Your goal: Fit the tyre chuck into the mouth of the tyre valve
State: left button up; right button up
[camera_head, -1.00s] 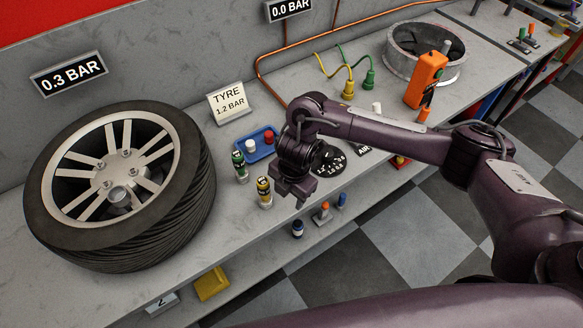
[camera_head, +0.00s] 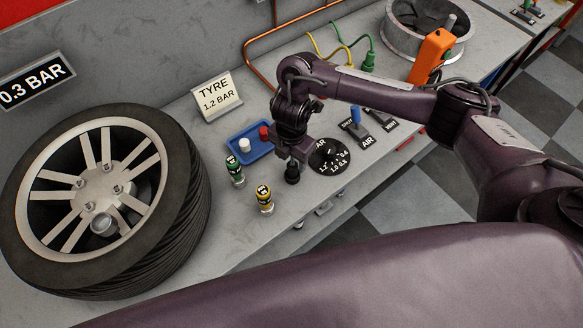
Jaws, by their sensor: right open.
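The tyre (camera_head: 150,235) lies flat on its silver wheel at the left of the bench. A short silver round piece (camera_head: 102,224) stands near the wheel's lower rim; I cannot tell whether it is the valve. My right gripper (camera_head: 292,160) is open and points down over the bench, right of the tyre. A small black upright piece (camera_head: 292,174) is directly below its fingers, partly hidden; I cannot tell whether it is the chuck or whether the fingers touch it. My left gripper is out of view.
A blue tray (camera_head: 233,155) holds white and red caps. A black dial (camera_head: 331,155) and blue lever (camera_head: 355,116) are right of the gripper. The bench front edge is close.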

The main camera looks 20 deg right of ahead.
aim_at(292, 165)
jog(key=f, duration=0.2)
jog(key=f+b, duration=0.1)
jog(key=f, duration=0.1)
jog(key=shift+s, duration=0.25)
jog(key=shift+w+d+f, duration=0.1)
jog(key=shift+w+f, duration=0.05)
jog(key=shift+f, duration=0.45)
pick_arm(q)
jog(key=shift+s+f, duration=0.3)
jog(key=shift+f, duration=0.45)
pick_arm(e)
jog(key=c, duration=1.1)
